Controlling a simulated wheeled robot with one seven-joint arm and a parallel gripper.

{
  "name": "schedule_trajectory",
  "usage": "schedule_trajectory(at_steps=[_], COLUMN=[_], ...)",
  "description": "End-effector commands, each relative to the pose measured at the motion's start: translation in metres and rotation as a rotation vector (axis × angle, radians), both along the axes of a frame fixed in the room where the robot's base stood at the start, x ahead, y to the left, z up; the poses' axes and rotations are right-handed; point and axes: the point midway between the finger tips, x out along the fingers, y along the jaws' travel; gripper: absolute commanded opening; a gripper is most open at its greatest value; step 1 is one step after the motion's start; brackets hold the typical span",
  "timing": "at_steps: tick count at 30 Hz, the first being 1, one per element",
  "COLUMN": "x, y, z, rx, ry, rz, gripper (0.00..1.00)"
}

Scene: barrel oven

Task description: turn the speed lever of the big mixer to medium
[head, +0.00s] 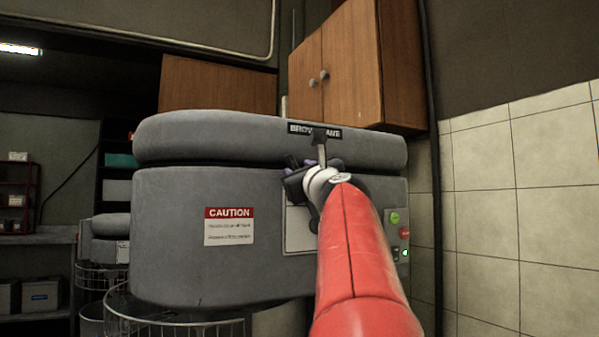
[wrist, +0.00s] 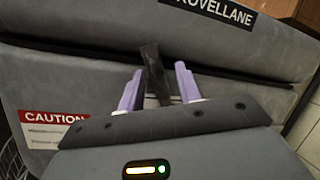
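The big mixer (head: 170,220) is a grey, rounded machine filling the middle of the head view; its housing also fills the wrist view (wrist: 40,75). Its speed lever (head: 319,135) is a dark handle on a thin metal rod, standing roughly upright below the name label. In the wrist view the lever (wrist: 152,62) stands between the two purple fingers of my gripper (wrist: 159,68). The gripper is open, with a gap visible on each side of the lever. In the head view my gripper (head: 305,165) is partly hidden by my red arm, which also covers the lever's base.
Green and red buttons (head: 405,233) sit on the mixer's right front. A caution sign (head: 229,227) is on its left front. A wire guard (head: 170,326) is below. A wooden cabinet (head: 350,65) hangs above, and a tiled wall (head: 520,190) stands to the right.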

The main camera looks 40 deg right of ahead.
Motion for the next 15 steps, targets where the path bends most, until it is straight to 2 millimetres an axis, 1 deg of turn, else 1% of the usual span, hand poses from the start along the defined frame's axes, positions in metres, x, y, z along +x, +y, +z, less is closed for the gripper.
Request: schedule_trajectory(at_steps=[1, 3, 9, 12, 15], x=[-0.01, -0.022, -0.049, -0.057, -0.06], y=[0.003, 0.008, 0.019, 0.022, 0.023], z=[-0.004, -0.008, -0.017, -0.019, -0.02], rx=[-0.002, -0.004, -0.003, -0.003, -0.001], ry=[-0.005, -0.006, -0.003, -0.004, -0.003], rz=[-0.006, -0.006, -0.005, -0.004, -0.003], gripper=[0.32, 0.32, 0.32, 0.32, 0.32])
